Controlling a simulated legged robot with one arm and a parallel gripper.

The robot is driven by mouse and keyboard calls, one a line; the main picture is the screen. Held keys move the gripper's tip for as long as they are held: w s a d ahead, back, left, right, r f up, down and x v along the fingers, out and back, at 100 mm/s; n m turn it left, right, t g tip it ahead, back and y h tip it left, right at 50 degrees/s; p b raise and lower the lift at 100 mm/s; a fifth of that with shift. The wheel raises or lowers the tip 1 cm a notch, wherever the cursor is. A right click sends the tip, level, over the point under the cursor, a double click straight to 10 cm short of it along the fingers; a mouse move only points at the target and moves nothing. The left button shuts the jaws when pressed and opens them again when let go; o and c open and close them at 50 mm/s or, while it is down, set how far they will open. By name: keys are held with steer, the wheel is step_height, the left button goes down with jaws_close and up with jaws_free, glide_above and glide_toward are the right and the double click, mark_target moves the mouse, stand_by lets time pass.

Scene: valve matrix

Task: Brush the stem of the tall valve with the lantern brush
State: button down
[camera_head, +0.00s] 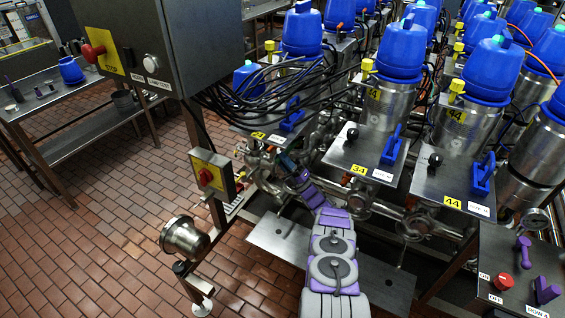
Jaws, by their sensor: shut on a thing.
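My gripper (291,166) is at the far end of my grey and purple arm, low among the steel pipes left of the plate marked 34. It is small and partly hidden in the pipework. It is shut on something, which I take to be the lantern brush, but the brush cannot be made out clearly. Several steel valves with blue caps stand in rows. A large one (400,50) stands behind plate 34 and another (485,70) behind plate 44. I cannot tell which is the tall valve, and no stem or brush contact shows clearly.
A grey control box (165,40) with hanging black cables (255,95) is at upper left. A control panel (515,270) is at lower right. The brick floor at left is open.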

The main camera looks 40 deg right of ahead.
steer(key=shift+s+p, duration=0.25)
steer(key=shift+p, duration=0.1)
steer(key=s+a+p, duration=0.5)
steer(key=a, duration=0.7)
stand_by(0.9)
stand_by(0.4)
